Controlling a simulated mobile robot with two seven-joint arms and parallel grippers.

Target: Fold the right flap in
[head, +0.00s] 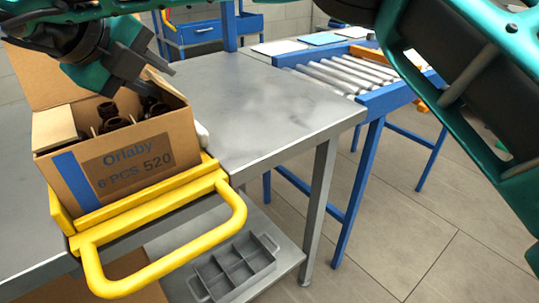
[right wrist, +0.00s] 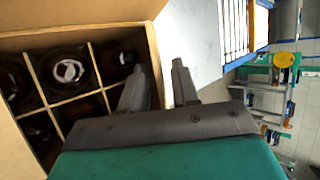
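An open cardboard box (head: 128,159) marked "Orlaby 6 PCS 520" stands at the left of the head view. Dark bottles (head: 107,111) sit in its divided cells and show from above in the right wrist view (right wrist: 70,70). The back flap (head: 45,78) stands up, and a pale flap (head: 54,128) lies at the box's left side. My right gripper (head: 160,79) is over the box's right side. Its fingers are apart in the right wrist view (right wrist: 159,68), on either side of the right edge. My left gripper is not in view.
The box sits in a yellow holder with a looped handle (head: 240,215) on a grey metal table (head: 265,100). The tabletop right of the box is mostly clear. A roller conveyor (head: 345,75) stands beyond it. A grey divided tray (head: 235,270) lies on the lower shelf.

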